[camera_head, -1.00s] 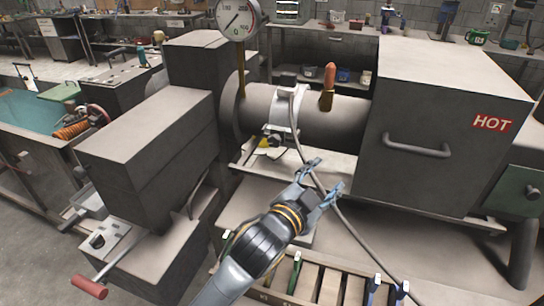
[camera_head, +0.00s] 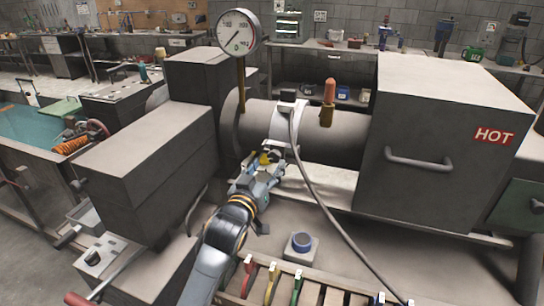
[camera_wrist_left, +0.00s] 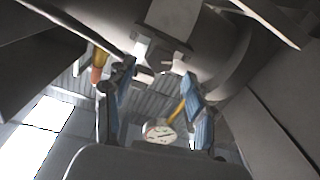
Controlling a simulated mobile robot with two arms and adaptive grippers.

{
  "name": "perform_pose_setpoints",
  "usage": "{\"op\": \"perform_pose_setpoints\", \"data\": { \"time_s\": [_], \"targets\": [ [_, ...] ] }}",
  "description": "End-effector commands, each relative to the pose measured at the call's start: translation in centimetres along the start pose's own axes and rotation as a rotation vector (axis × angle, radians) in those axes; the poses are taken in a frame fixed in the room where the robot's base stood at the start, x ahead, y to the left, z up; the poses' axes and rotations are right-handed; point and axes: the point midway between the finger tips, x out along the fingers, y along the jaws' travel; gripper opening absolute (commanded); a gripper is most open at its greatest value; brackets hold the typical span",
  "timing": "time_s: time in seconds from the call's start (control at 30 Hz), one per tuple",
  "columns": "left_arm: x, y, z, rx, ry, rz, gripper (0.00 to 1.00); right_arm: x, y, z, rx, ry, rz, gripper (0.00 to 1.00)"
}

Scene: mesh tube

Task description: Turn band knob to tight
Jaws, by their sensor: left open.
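A pale band (camera_head: 288,122) wraps the grey horizontal tube (camera_head: 338,128). A small yellow part (camera_head: 264,158), seemingly the band knob, shows at the band's lower front. My left gripper (camera_head: 266,166) is open, with its blue fingertips close around or just in front of this part. I cannot tell whether they touch it. In the left wrist view the two blue fingers (camera_wrist_left: 155,80) stand apart, with the underside of the band (camera_wrist_left: 172,18) and a dark block (camera_wrist_left: 160,50) above and between them. The knob's setting is not readable. My right gripper is not in view.
A large grey box marked HOT (camera_head: 440,130) stands right of the tube. A round gauge (camera_head: 239,32) and an orange-handled part (camera_head: 328,102) rise from the tube. A grey cable (camera_head: 325,205) hangs from the band.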

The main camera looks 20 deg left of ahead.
Motion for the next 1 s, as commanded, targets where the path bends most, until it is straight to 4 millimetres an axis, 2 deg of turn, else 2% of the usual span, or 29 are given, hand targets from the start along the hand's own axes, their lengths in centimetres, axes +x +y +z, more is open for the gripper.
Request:
{"op": "perform_pose_setpoints", "data": {
  "time_s": [0.1,0.3,0.67,0.93,1.0],
  "targets": [
    [2.0,0.0,-0.1,0.000,-0.001,0.000,0.55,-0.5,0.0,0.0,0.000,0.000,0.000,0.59],
    [3.7,0.0,-0.1,0.000,0.000,0.000,0.55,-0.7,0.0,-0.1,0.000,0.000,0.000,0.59],
    [4.1,0.0,0.0,0.000,0.000,0.001,0.55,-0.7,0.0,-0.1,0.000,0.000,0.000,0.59],
    [4.1,0.0,0.0,0.000,0.000,0.001,0.03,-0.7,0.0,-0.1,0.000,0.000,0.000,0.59],
    [4.1,0.0,0.0,0.001,0.000,0.001,0.01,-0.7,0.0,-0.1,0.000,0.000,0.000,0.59]
  ]
}}
